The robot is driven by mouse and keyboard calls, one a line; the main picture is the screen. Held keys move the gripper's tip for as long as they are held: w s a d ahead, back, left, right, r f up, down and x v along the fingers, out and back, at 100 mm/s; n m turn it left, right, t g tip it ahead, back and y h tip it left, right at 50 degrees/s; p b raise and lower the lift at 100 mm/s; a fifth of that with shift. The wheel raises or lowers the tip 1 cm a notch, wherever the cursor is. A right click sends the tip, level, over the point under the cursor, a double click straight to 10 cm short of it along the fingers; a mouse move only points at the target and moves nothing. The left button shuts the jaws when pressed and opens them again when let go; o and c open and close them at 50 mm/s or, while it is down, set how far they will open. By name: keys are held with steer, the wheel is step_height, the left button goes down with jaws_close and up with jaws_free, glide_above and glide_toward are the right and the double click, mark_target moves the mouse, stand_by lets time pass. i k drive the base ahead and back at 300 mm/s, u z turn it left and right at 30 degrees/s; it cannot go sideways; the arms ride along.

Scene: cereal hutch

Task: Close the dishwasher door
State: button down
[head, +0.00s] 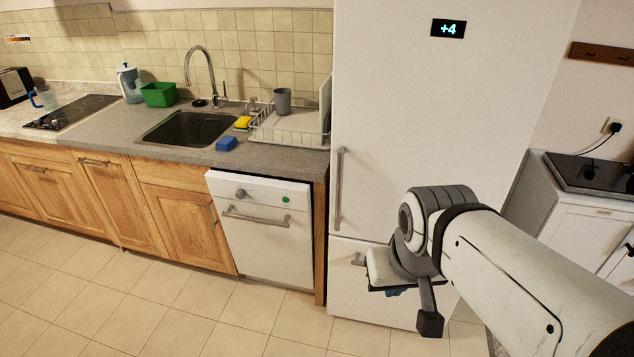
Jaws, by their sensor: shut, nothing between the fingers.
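The white dishwasher (262,245) stands under the counter between a wooden cabinet and the tall fridge. Its door (270,250) is near upright, with a grey knob, a green button and a long bar handle (256,217). The door's top edge seems to stand slightly forward of the cabinet fronts; I cannot tell how wide any gap is. My gripper (396,287) is shut and empty, in front of the lower fridge, to the right of the dishwasher and apart from it. Its fingertips are partly hidden by my wrist.
The fridge (425,110) rises directly right of the dishwasher, with a vertical handle (339,190). The tiled floor (170,310) in front is clear. The counter holds a sink (190,128), a dish rack (290,130) and a blue sponge (227,143).

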mark_target(267, 236)
steer(key=z, duration=0.1)
steer(key=i, duration=1.5)
steer(key=u, duration=0.7)
steer(key=k, duration=0.7)
steer(key=u, duration=0.2)
steer(key=i, duration=0.7)
steer(key=z, duration=0.1)
